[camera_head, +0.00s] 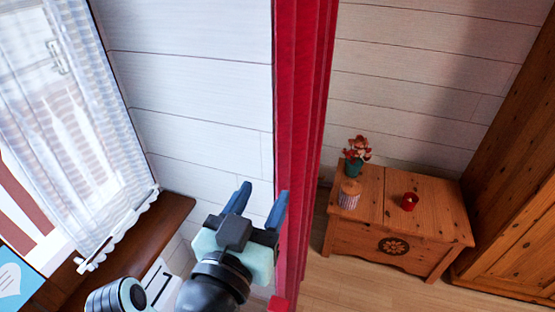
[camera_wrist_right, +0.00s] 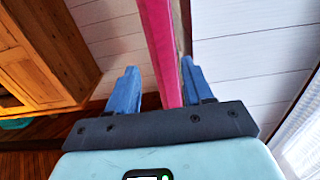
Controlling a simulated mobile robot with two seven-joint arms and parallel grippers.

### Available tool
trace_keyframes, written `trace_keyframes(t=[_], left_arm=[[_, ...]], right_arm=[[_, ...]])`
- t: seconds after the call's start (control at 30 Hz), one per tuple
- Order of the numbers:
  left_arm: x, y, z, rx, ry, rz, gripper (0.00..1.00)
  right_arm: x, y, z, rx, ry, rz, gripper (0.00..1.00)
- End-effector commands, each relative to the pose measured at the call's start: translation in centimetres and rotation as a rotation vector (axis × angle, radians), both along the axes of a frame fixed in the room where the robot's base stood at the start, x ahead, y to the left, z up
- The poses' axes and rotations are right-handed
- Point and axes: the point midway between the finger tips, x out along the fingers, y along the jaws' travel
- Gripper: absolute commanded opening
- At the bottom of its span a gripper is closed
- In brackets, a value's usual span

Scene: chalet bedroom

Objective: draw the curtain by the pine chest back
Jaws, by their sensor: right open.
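The red curtain (camera_head: 303,110) hangs in a narrow vertical bundle of folds in the middle of the head view, left of the pine chest (camera_head: 350,240). My right gripper (camera_head: 260,198) is open at the curtain's left edge, low down. In the right wrist view the curtain (camera_wrist_right: 160,45) shows as a pink-red strip between the two blue fingers of the gripper (camera_wrist_right: 158,80). The fingers stand apart on either side of that strip; whether either touches the cloth I cannot tell. My left gripper is not in view.
A potted flower (camera_head: 356,157), a striped jar (camera_head: 349,196) and a red candle (camera_head: 410,201) stand on the chest. A wooden wardrobe (camera_head: 520,220) is at the right. A window with a sheer checked curtain (camera_head: 75,140) and a dark wooden sill (camera_head: 150,232) are at the left.

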Motion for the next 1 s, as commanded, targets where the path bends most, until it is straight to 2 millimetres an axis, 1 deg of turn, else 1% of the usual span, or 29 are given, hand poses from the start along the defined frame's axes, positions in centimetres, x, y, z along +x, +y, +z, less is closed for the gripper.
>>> trace_keyframes(t=[0.03, 0.2, 0.3, 0.4, 0.5, 0.6, 0.87, 0.9, 0.93, 0.97, 1.0], left_arm=[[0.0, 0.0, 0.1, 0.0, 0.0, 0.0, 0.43], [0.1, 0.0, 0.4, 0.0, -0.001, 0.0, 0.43], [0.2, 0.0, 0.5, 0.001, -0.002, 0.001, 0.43], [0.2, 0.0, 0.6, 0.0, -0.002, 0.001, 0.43], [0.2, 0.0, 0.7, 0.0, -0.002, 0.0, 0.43], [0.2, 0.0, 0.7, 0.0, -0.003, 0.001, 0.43], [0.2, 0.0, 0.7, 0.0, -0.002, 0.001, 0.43], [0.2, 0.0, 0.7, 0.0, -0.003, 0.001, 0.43], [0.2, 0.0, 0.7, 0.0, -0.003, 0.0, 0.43], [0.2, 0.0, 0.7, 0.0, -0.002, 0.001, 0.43], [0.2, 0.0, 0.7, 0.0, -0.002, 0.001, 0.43]], right_arm=[[1.2, -0.5, 0.0, -0.001, 0.001, -0.006, 0.51], [4.6, -1.6, 0.0, -0.001, 0.001, -0.004, 0.51], [6.3, -2.2, 0.0, -0.002, 0.002, -0.005, 0.51], [7.6, -2.5, 0.0, -0.002, 0.001, -0.002, 0.51], [8.4, -2.8, 0.0, -0.002, 0.001, -0.001, 0.51], [8.9, -2.9, 0.0, -0.002, 0.001, 0.0, 0.51], [9.0, -2.9, 0.0, -0.002, 0.001, 0.001, 0.51], [9.0, -2.9, 0.0, -0.002, 0.001, 0.0, 0.45], [9.0, -2.9, 0.0, -0.002, 0.001, 0.0, 0.35], [9.0, -2.9, 0.0, -0.002, 0.001, 0.0, 0.25], [9.0, -2.9, 0.0, -0.002, 0.001, 0.0, 0.12]])
